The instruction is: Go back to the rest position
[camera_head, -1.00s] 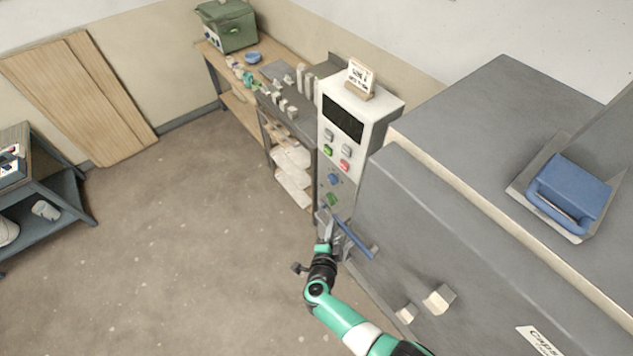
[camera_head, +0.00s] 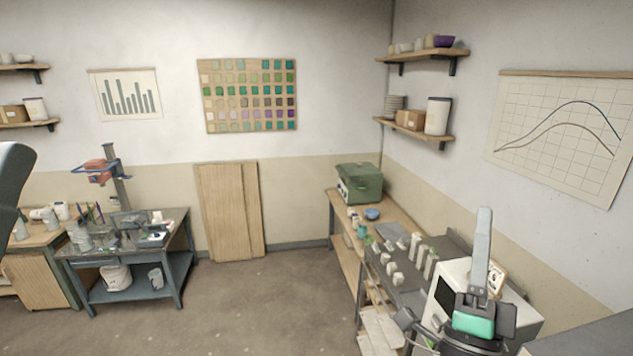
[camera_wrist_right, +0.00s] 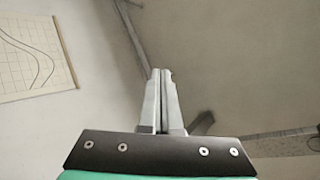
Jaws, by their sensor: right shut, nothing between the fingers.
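My right gripper (camera_head: 484,212) is at the lower right of the head view, pointing up in front of the white control box (camera_head: 527,318). In the right wrist view its two grey fingers (camera_wrist_right: 162,72) lie side by side, shut with nothing between them. The gripper is raised and apart from the bench things. A grey rounded shape (camera_head: 12,180) at the left edge of the head view looks like part of my left arm. My left fingers do not show.
A side bench (camera_head: 345,240) with a green case (camera_head: 360,184) and small pieces runs along the right wall. A work table (camera_head: 180,240) with tools stands at left. The floor (camera_head: 270,300) between is clear. A wall chart (camera_wrist_right: 35,55) shows in the wrist view.

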